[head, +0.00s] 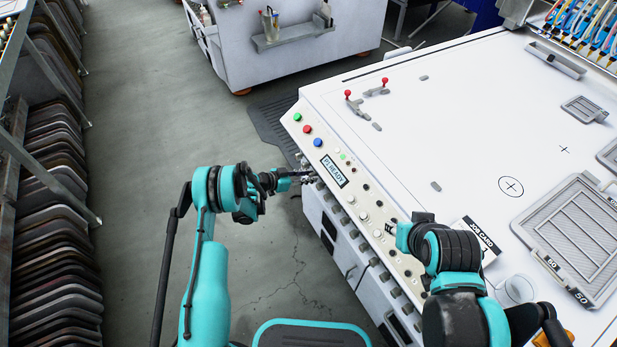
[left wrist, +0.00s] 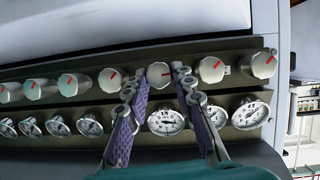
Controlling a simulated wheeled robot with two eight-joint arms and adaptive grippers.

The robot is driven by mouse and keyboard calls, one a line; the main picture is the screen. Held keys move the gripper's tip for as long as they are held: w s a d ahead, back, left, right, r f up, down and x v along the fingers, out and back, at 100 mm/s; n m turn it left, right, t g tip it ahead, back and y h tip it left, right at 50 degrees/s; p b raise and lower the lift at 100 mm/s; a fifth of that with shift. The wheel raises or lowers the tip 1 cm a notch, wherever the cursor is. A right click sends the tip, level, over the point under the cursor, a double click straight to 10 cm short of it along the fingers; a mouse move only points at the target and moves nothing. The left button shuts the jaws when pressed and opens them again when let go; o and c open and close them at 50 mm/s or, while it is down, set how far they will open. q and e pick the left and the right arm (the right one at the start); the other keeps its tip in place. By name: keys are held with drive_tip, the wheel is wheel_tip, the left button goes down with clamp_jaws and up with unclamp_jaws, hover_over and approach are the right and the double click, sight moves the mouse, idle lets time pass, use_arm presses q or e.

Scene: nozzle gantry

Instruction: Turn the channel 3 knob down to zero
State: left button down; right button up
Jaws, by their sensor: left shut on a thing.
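In the left wrist view, a row of round silver knobs with red pointer marks runs along the panel above a row of dial gauges. My left gripper (left wrist: 157,82) is shut on the third knob from the right (left wrist: 160,76), with one finger on each side. Its red mark points to the right; the neighbouring marks tilt up and right. I cannot read a channel number on it. In the head view my left gripper (head: 308,177) reaches the console's front side, where the knobs are small. My right gripper (head: 390,229) is over the panel edge, its jaws unclear.
The gauge below the held knob (left wrist: 166,121) sits between my fingers. The console top (head: 440,130) carries red-tipped levers (head: 348,94), a job card (head: 482,236) and a grey mesh tray (head: 540,232). Green, red and blue buttons (head: 307,129) line its edge. Racks stand left.

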use_arm(q)
drive_tip(key=shift+n, duration=0.3)
drive_tip(key=c, duration=1.5)
unclamp_jaws()
drive_tip(key=shift+w, duration=0.1)
drive_tip(key=shift+c, duration=0.2)
drive_tip(key=v, duration=1.2)
drive_tip(key=shift+w+r, duration=0.1)
drive_tip(key=shift+w, duration=0.05)
